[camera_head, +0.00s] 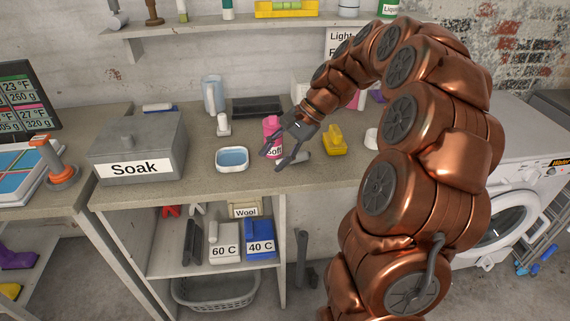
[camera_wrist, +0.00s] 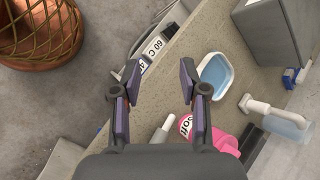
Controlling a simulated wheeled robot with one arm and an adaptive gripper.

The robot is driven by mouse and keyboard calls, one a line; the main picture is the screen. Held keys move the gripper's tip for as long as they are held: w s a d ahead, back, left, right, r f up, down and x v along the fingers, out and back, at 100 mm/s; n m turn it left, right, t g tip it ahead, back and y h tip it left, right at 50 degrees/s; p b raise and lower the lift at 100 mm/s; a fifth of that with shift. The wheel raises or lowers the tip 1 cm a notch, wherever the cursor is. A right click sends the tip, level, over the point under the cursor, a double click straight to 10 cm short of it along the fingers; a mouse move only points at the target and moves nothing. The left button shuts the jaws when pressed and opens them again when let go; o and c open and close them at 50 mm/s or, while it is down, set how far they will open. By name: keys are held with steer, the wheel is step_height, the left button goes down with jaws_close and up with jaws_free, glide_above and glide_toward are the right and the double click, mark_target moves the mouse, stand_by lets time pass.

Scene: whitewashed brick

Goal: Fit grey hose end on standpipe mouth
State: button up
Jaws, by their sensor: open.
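I cannot make out a grey hose end or a standpipe mouth in either view. My gripper (camera_head: 273,160) is open and empty above the counter (camera_head: 330,178), beside the pink bottle (camera_head: 271,126). In the wrist view my gripper (camera_wrist: 159,72) has its fingers spread, with bare counter between them. A pale grey cylinder lies on the counter near the pink bottle (camera_wrist: 224,141); it shows in the wrist view (camera_wrist: 164,131), and I cannot tell what it is. My arm hides part of the counter and wall at the right of the head view.
A white dish of blue liquid (camera_head: 232,159) stands left of my gripper, and a grey Soak box (camera_head: 140,147) farther left. A yellow object (camera_head: 334,141) stands to the right. A white washing machine (camera_head: 505,215) is at the far right. Labelled boxes sit on the shelf below.

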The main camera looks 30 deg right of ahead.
mark_target(307, 152)
steer(key=w+d+f+m+t, duration=0.1)
steer(key=d+f+m, duration=0.1)
steer(key=d, duration=0.4)
steer(key=w+d+f+m+t+b, duration=0.1)
steer(key=d+m, duration=0.1)
steer(key=d, duration=0.4)
steer(key=w+d+f+m+t, duration=0.2)
steer(key=d+m, duration=0.1)
steer(key=d, duration=0.4)
steer(key=shift+f, duration=0.3)
steer(key=shift+d+f, duration=0.1)
steer(key=shift+a+r+p+x, duration=0.15)
steer(key=shift+p+x, duration=0.2)
steer(key=shift+x, duration=1.55)
steer(key=shift+a+r+p+x, duration=0.1)
steer(key=shift+p+x, duration=0.2)
steer(key=shift+x, duration=1.6)
jaws_close()
